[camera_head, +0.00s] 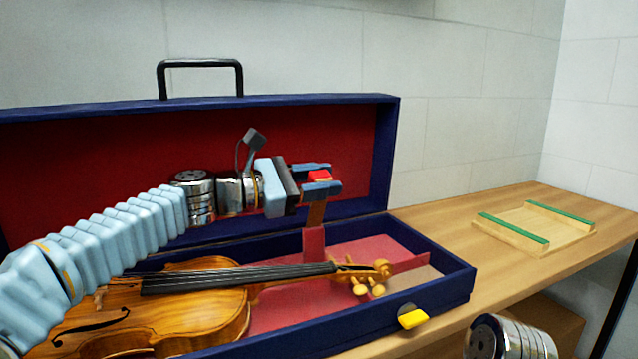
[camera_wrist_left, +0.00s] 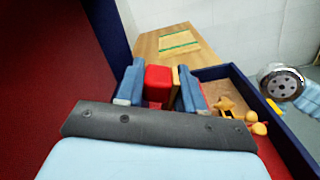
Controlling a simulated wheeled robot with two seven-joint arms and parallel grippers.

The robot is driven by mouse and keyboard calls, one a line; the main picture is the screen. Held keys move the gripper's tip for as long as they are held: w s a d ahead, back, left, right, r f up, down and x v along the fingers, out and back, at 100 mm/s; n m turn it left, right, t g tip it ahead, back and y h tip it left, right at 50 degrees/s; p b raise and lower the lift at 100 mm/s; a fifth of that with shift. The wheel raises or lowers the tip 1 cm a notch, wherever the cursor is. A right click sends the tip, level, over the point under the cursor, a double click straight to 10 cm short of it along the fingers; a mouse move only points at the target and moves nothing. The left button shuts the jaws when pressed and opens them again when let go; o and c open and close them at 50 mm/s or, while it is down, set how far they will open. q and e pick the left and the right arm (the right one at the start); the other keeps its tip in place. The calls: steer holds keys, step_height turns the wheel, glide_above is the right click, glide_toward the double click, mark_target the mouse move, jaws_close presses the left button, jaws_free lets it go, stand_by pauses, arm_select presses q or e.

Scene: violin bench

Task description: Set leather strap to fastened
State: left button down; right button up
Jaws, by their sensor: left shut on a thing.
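The strap is raised, not across the neck. My right gripper is outside the views.
The blue case (camera_head: 452,290) has its red-lined lid standing open behind my left arm. A yellow latch (camera_head: 412,319) is on its front. A wooden tray with green strips (camera_head: 535,228) lies on the bench at the right. Bare bench (camera_head: 450,232) lies between them.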

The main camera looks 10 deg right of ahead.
arm_select(q)
steer(key=shift+a+r, duration=0.1)
steer(key=shift+a, duration=0.05)
steer(key=c, duration=0.9)
jaws_free()
steer(key=b+v, duration=0.1)
steer(key=v, duration=1.2)
steer(key=shift+a, duration=0.3)
steer(key=shift+s, duration=0.15)
